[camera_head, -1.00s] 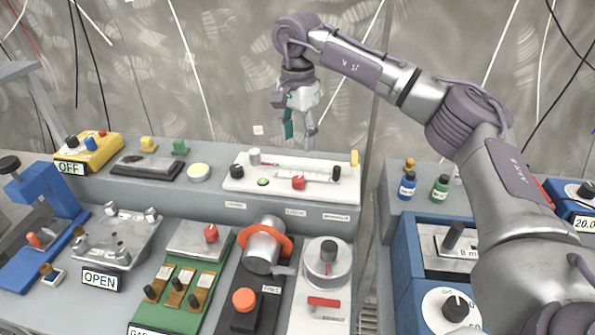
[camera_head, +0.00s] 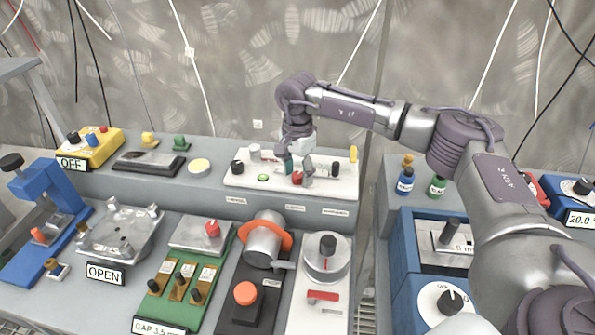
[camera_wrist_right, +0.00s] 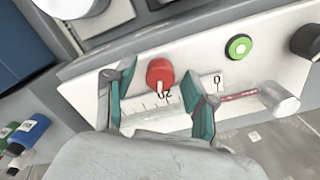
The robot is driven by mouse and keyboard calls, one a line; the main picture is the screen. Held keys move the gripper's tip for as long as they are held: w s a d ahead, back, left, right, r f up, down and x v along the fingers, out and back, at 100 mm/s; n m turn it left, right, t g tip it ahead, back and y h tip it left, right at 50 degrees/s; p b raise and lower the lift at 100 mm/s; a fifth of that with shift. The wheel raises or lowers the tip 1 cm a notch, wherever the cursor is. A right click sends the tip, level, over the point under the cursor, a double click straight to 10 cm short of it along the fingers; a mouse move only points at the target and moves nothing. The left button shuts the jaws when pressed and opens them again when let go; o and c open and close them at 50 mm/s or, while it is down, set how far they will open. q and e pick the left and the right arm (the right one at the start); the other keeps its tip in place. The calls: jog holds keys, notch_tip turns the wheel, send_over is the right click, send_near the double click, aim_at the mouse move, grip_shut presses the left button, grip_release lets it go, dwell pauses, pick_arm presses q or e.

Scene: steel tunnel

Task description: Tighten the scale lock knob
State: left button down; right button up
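A white scale panel (camera_head: 240,183) lies on the grey bench's raised rear shelf. A red knob (camera_head: 297,179) on it is partly hidden by my right gripper (camera_head: 298,170). In the right wrist view, the red knob (camera_wrist_right: 160,73) has a pale pointer mark and sits beside the printed scale (camera_wrist_right: 150,103). It looks like the scale lock knob, though no label for it is readable. My right gripper (camera_wrist_right: 158,82) is open, with one teal finger on each side of the knob. A gap shows on both sides; contact is not visible. My left gripper is not in view.
The panel also carries a green button (camera_head: 263,178), a black knob (camera_head: 237,167), a silver cylinder (camera_head: 254,151) and a black knob (camera_head: 336,169) close to my right gripper. An orange-ringed cylinder (camera_head: 264,244) stands in front, below. Blue and green bottles stand right.

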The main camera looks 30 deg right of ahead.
grip_shut()
jog(key=shift+m, duration=0.3)
jog(key=m, duration=0.3)
jog(key=shift+b, duration=0.4)
jog(key=m, duration=0.5)
jog(key=shift+m+b, duration=0.3)
jog(key=shift+m, duration=0.1)
jog(key=m, duration=0.5)
jog(key=shift+r, duration=0.1)
jog(key=m, duration=0.4)
jog(key=shift+w+m, duration=0.1)
jog(key=shift+m, duration=0.2)
